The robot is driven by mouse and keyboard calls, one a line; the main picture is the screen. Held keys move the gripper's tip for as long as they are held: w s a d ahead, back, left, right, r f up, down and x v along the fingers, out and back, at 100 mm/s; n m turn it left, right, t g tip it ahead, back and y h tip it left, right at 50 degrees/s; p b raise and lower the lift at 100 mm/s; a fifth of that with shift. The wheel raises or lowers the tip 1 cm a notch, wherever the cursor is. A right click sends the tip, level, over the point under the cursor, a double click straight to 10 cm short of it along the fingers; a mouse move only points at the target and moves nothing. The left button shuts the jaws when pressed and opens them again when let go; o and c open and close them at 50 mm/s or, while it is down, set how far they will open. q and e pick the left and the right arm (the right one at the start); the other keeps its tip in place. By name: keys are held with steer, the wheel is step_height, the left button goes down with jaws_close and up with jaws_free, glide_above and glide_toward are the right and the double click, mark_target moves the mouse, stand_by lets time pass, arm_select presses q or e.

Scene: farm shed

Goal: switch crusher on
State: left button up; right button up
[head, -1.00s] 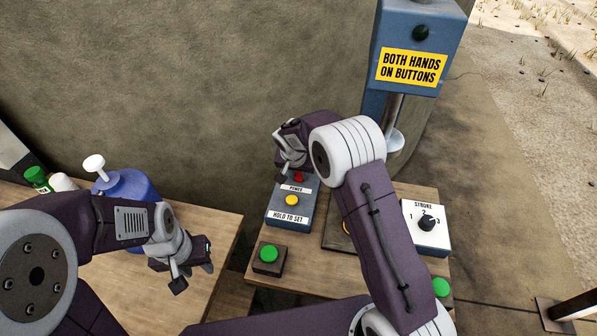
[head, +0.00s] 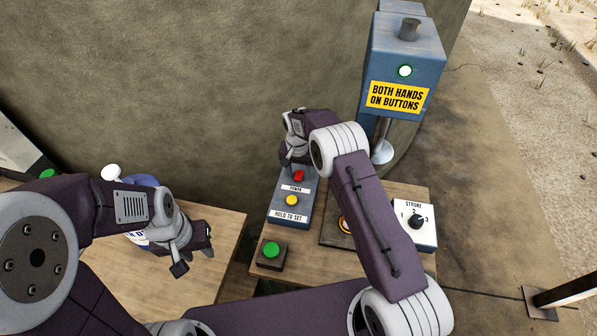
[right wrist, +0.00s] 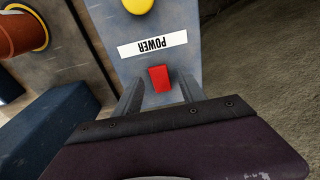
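The crusher is a blue press (head: 405,55) with a lit whitish-green lamp (head: 405,71) above a yellow "both hands on buttons" sign. Its control box (head: 287,208) carries a red POWER switch (head: 299,176) and a yellow "hold to set" button (head: 292,200). My right gripper (head: 294,158) is at the far end of this box, by the red switch. In the right wrist view its two fingers (right wrist: 160,94) stand apart, one on each side of the red switch (right wrist: 159,77); contact cannot be told. My left gripper (head: 196,254) is open and empty above the left table.
A green button (head: 271,250) sits at the near left of the crusher's table. A white stroke dial box (head: 414,224) stands at its right, pointer near 2. My right arm covers part of the press plate (head: 329,229). A blue-and-white container stands behind my left arm.

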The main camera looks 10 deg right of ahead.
mark_target(298, 178)
step_height(298, 178, up, 9)
steer(key=b, duration=0.1)
steer(key=shift+s+a, duration=0.15)
steer(key=shift+s, duration=0.3)
stand_by(0.4)
